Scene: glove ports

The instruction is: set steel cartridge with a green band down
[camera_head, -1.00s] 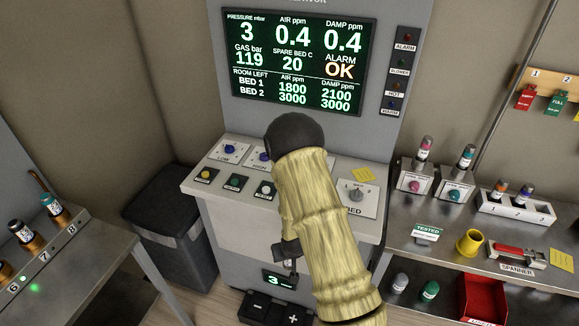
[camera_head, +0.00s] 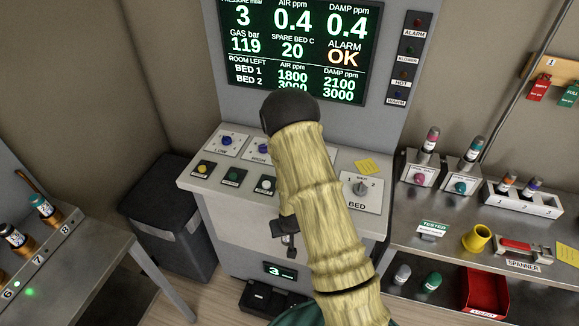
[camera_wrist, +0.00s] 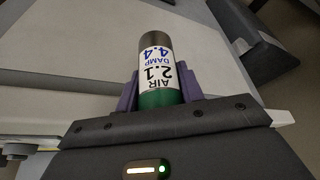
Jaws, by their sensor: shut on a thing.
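The steel cartridge with a green band (camera_wrist: 153,62) shows in the wrist view. It has a dark steel end, a white label reading AIR 2.1, DAMP 4.4, and a green band low down between the fingers. My gripper (camera_wrist: 160,88) is shut on it, with a purple finger on each side. In the head view my sleeved arm crosses the middle of the picture, and I cannot make out the gripper or this cartridge there.
A control console (camera_head: 207,180) with a lit display (camera_head: 295,45) stands ahead. A left bench (camera_head: 75,262) holds cartridges in numbered sockets. On the right bench (camera_head: 403,220) are two cartridge stands, a numbered white rack (camera_head: 522,201), a yellow cup (camera_head: 476,238) and a spanner. A dark bin (camera_head: 170,215) stands left of the console.

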